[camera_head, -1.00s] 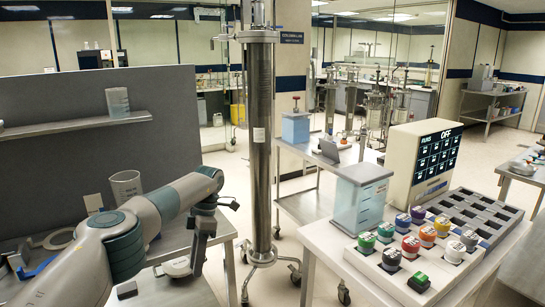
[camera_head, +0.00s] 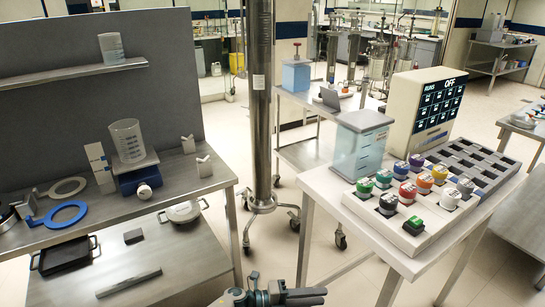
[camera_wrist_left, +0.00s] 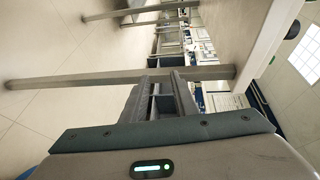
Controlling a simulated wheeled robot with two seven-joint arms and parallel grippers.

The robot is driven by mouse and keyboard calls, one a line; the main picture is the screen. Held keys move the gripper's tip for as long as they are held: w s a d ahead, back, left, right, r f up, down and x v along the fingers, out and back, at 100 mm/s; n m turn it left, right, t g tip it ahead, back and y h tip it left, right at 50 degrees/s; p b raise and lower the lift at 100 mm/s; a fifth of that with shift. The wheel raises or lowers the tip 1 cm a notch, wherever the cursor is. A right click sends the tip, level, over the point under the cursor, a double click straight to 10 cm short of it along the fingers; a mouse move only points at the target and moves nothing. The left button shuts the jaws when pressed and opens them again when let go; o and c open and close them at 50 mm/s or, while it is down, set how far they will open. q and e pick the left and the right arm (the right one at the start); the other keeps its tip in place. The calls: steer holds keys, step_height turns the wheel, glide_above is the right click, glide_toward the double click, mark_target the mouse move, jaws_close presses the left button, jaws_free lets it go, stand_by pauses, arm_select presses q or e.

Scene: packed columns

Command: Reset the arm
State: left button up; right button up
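My left gripper (camera_head: 312,296) is low at the bottom edge of the head view, its fingers pointing right. It is in front of the gap between the left bench and the right table, apart from both. Most of the left arm is out of the head view. My right gripper shows in neither view.
The left bench (camera_head: 205,186) holds a beaker (camera_head: 127,141) on a blue-based stand and a blue ring (camera_head: 66,213). A steel column (camera_head: 261,110) stands on a wheeled base. The right table (camera_head: 330,190) bears a rack of coloured caps (camera_head: 389,205), a clear tank (camera_head: 359,146) and an OFF panel (camera_head: 426,112).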

arm_select(q)
steer(key=s+a+f+n+t+y, duration=0.5)
steer(key=a+f+n, duration=0.3)
steer(key=f+n, duration=0.25)
steer(key=s+a+f+n+t+y, duration=0.45)
steer(key=a+f+n, duration=0.5)
steer(key=n, duration=0.25)
steer(key=s+a+f+n+g+y, duration=0.2)
steer(key=s+a+f+n, duration=0.2)
steer(key=s, duration=0.7)
steer(key=s+a+f+n+g+y, duration=0.3)
steer(key=s+a+f, duration=0.5)
steer(key=s, duration=0.4)
steer(key=shift+f+n, duration=0.75)
steer(key=shift+n, duration=0.1)
